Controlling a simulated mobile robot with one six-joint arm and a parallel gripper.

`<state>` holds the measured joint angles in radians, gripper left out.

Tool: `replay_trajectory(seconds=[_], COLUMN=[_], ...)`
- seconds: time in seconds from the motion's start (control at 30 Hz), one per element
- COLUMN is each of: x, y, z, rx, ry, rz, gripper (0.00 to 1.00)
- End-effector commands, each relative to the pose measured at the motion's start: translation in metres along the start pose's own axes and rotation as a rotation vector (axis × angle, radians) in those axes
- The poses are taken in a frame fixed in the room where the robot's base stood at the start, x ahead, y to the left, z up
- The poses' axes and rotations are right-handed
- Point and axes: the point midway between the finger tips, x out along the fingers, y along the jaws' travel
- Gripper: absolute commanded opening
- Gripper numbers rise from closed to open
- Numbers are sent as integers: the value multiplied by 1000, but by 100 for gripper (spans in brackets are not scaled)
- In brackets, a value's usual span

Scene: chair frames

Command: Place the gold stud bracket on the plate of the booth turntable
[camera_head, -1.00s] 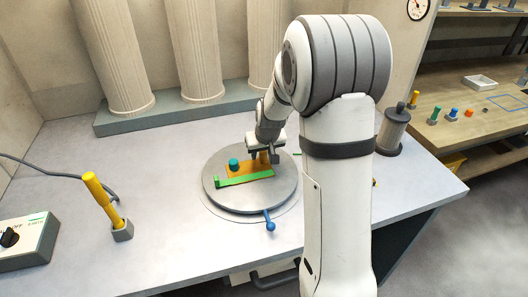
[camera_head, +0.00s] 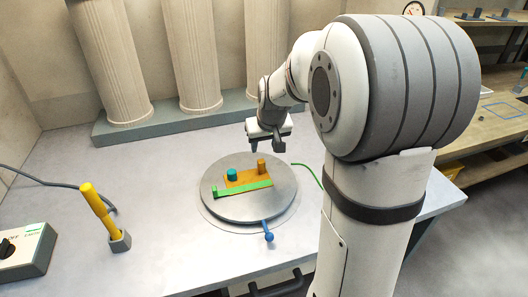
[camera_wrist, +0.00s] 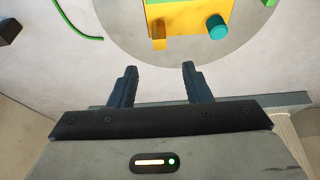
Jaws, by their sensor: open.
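The booth turntable (camera_head: 222,208) is a round grey disc on the bench, bearing an orange-yellow plate (camera_head: 240,180). A gold stud (camera_head: 261,166), apparently the gold stud bracket, stands upright at the plate's back right corner. In the wrist view the gold stud (camera_wrist: 159,42) is at the plate's near edge, ahead of the fingers. A teal stud (camera_head: 232,174) stands on the plate's left part, and a green bar (camera_head: 245,188) lies along its front edge. My gripper (camera_head: 266,149) is open and empty, behind and above the plate, apart from the gold stud.
A blue-knobbed lever (camera_head: 268,236) sticks out at the turntable's front. A yellow handle (camera_head: 95,205) in a grey holder and a switch box (camera_head: 25,250) are at left. Columns (camera_head: 190,60) stand behind. A green cable (camera_head: 308,172) lies at right. Bench between holder and turntable is clear.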

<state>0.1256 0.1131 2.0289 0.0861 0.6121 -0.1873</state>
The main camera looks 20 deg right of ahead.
Motion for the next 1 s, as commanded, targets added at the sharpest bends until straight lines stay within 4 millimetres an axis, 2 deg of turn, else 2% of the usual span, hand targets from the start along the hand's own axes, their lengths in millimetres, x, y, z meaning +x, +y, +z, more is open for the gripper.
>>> replay_trajectory(seconds=[0.17,0.27,0.37,0.5,0.6,0.7,0.83,1.0], x=[-17,-35,-58,-84,-95,-101,-104,-104], y=[-3,-13,-27,-42,-49,-52,-51,-51], z=[7,30,69,133,173,202,222,225], rx=[-1,-5,-7,-9,-8,-7,-5,-3], ry=[-4,-20,-48,-95,-125,-146,-163,-167], rz=[-1,-4,-7,-7,-5,0,4,4], gripper=[44,44,44,44,44,44,44,44])
